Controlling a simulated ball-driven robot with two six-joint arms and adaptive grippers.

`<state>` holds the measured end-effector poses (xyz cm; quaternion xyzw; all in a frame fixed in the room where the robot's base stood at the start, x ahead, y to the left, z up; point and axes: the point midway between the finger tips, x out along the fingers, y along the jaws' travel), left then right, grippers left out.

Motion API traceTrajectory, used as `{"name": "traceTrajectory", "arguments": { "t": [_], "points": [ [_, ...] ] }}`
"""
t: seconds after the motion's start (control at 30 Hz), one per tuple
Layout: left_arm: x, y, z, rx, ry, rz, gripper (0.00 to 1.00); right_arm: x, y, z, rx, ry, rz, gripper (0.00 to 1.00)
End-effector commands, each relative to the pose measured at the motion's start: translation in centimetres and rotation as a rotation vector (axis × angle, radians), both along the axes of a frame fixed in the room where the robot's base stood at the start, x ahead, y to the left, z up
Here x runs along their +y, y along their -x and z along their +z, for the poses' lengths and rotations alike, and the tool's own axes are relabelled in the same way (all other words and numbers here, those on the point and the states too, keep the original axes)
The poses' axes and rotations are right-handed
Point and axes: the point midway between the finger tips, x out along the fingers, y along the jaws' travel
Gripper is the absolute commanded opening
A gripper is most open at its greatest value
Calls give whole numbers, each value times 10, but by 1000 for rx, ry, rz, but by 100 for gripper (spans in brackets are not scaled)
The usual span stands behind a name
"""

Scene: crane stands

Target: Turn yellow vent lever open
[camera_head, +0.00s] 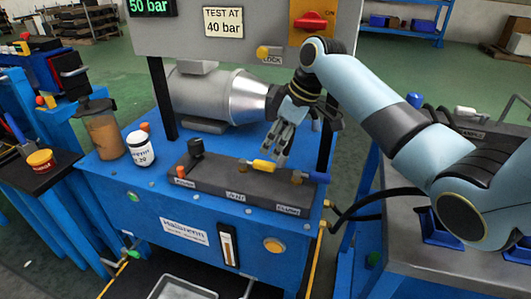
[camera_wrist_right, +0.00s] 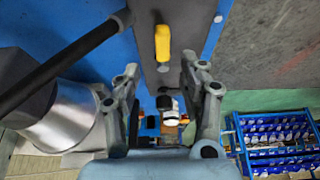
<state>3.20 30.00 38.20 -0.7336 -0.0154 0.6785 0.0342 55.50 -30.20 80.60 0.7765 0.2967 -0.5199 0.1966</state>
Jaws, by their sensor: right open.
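The yellow lever (camera_head: 262,165) sits on top of the dark grey valve block (camera_head: 222,184), near its middle, above a small label. In the right wrist view the yellow lever (camera_wrist_right: 162,42) lies ahead of the fingertips, roughly centred between them. My right gripper (camera_head: 277,154) points down just above and behind the lever, its fingers spread. It also shows in the right wrist view (camera_wrist_right: 161,75), open, with nothing between the fingertips. I see no contact with the lever. My left gripper is not in view.
A silver motor (camera_head: 218,95) stands behind. A white jar (camera_head: 140,148) and brown container (camera_head: 102,133) stand at left.

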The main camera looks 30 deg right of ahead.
Motion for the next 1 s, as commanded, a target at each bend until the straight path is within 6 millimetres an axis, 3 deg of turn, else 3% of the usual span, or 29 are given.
{"name": "traceTrajectory", "arguments": {
  "t": [0.2, 0.3, 0.7, 1.0],
  "points": [
    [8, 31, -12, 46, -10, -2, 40, 10, -9, -38, 4, -1, 0, 42],
    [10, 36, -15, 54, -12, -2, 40, 14, -14, -50, 3, -1, 1, 42],
    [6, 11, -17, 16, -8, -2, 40, 17, -17, -60, 1, 1, 0, 42],
    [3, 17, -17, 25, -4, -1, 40, 17, -17, -60, 1, 1, 0, 6]
  ]
}}
